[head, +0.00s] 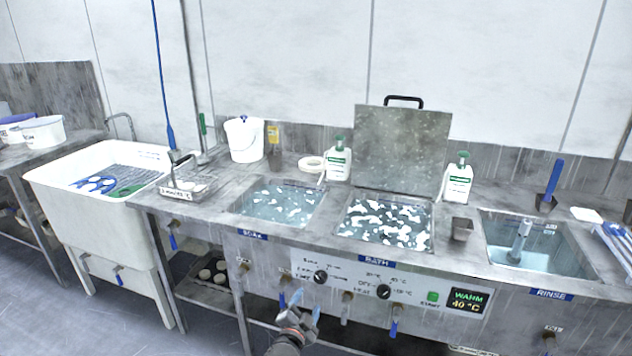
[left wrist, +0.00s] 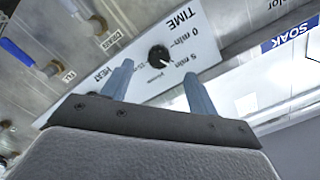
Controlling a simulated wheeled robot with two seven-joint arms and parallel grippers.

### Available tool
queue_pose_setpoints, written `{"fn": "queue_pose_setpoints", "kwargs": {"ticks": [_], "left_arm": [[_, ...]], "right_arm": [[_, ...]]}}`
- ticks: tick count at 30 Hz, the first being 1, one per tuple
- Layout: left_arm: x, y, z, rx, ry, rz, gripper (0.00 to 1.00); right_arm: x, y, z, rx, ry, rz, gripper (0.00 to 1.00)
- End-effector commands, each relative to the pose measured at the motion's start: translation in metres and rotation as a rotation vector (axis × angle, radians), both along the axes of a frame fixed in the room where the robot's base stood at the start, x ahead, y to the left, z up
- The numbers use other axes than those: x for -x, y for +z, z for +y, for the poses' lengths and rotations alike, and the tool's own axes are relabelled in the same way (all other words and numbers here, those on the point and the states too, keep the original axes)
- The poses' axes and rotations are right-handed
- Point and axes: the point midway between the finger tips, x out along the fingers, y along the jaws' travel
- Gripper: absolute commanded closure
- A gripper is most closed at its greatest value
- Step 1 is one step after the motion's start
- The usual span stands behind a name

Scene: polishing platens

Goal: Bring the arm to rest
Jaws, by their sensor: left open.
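My left gripper (head: 300,308) is in front of the bench's front panel in the head view, below the soak and bath tanks. Its two blue fingers stand apart with nothing between them. In the left wrist view the open fingers (left wrist: 158,88) point at the control panel, with a black time knob (left wrist: 159,55) seen between them. I cannot tell whether they touch the panel. My right gripper is not in view.
The soak tank (head: 238,206), the bath tank (head: 345,222) with its lid (head: 402,150) raised, and the rinse tank (head: 487,240) sit in the steel bench. Blue-handled valves (head: 394,328) stick out from the front near the gripper. A display (head: 467,301) reads WARM 40 °C.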

Motion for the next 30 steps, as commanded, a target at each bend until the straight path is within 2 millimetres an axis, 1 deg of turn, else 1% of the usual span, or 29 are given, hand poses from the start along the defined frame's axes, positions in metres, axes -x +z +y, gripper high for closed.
{"fn": "queue_pose_setpoints", "kwargs": {"ticks": [3,6,10,14,17,20,21,23,24,26,27,30], "left_arm": [[-0.002,-0.019,0.014,0.004,0.078,0.105,0.41],[0.002,-0.026,0.028,0.032,0.162,0.221,0.41],[0.014,-0.018,0.046,0.093,0.263,0.368,0.41],[0.034,0.000,0.061,0.166,0.343,0.513,0.41],[0.066,0.007,0.070,0.225,0.391,0.646,0.41],[0.113,0.009,0.078,0.279,0.426,0.798,0.41],[0.137,0.008,0.080,0.299,0.436,0.863,0.41],[0.169,0.006,0.084,0.324,0.444,0.949,0.41],[0.189,0.005,0.085,0.338,0.448,0.995,0.41],[0.217,0.004,0.088,0.356,0.450,1.057,0.41],[0.234,0.003,0.089,0.366,0.451,1.090,0.41],[0.273,0.001,0.093,0.394,0.450,1.157,0.41]], "right_arm": [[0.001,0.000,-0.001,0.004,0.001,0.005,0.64],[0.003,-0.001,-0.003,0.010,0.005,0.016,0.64],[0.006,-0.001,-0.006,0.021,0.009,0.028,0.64],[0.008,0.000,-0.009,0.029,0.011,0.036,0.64],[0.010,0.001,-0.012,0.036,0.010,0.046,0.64],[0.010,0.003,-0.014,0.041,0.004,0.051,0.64],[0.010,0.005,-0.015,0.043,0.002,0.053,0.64],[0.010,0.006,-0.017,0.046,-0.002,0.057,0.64],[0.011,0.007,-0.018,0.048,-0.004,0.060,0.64],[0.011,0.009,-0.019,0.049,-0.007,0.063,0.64],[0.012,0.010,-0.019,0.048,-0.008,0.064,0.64],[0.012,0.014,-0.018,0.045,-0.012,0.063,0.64]]}}
